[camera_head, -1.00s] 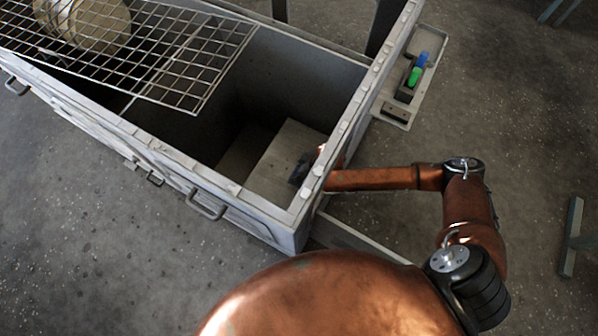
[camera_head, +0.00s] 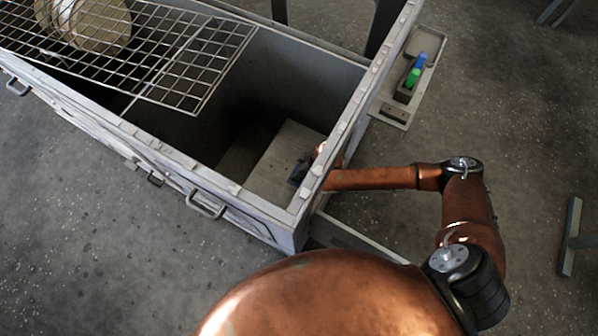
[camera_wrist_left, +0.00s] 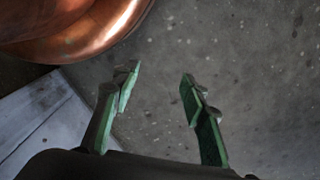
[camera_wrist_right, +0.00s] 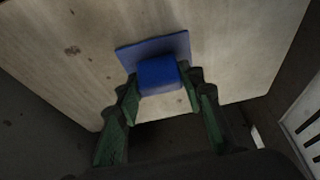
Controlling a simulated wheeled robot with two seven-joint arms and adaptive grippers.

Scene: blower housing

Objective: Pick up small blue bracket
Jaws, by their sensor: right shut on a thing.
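The small blue bracket (camera_wrist_right: 158,76) shows in the right wrist view, a flat plate with a block standing out from it. My right gripper (camera_wrist_right: 160,92) has its green fingers on both sides of the block, shut on it. The bracket is against or just over a pale panel (camera_wrist_right: 235,45); I cannot tell if they touch. In the head view my right gripper (camera_head: 300,168) is inside the grey housing, partly hidden by its wall, and the bracket cannot be made out. My left gripper (camera_wrist_left: 155,85) is open and empty over the floor in the left wrist view.
The grey housing (camera_head: 170,160) has high walls around my right gripper. A wire grid (camera_head: 170,55) covers its left part, with a round pale object (camera_head: 95,25) there. A side ledge (camera_head: 393,112) outside holds blue and green pieces (camera_head: 414,75). Open floor surrounds the housing.

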